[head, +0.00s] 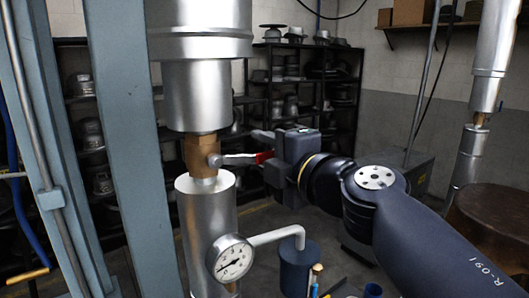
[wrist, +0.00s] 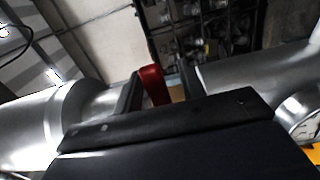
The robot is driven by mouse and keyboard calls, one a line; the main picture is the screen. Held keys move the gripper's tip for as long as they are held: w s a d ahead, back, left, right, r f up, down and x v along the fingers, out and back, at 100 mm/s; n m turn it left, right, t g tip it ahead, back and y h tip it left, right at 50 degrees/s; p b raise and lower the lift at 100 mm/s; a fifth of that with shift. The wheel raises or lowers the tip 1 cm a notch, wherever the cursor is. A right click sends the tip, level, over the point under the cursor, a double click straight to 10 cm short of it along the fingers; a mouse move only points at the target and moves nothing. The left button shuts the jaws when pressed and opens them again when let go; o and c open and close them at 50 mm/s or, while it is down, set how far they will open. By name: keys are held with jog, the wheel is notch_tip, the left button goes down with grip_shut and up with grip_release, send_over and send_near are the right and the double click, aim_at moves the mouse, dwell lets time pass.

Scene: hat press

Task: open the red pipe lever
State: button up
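The red pipe lever (head: 263,157) sticks out to the right from a brass valve (head: 200,152) on the vertical silver pipe. It lies about level, with a silver stem and a red handle end. My gripper (head: 266,152) is at the handle end, coming from the right. In the wrist view the red handle (wrist: 155,86) stands between the two dark fingers of my gripper (wrist: 161,84). The fingers are apart, with a gap at the right of the handle; the left finger is close to it, and contact is unclear. Part of the handle is hidden by my gripper.
A round pressure gauge (head: 232,257) sits below the valve, with a side pipe (head: 277,235) running to a dark blue cylinder (head: 298,268). Blue-grey posts (head: 135,150) stand at the left. Shelves of hat forms (head: 305,75) are at the back.

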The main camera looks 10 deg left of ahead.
grip_shut()
dwell(0.3)
dwell(0.3)
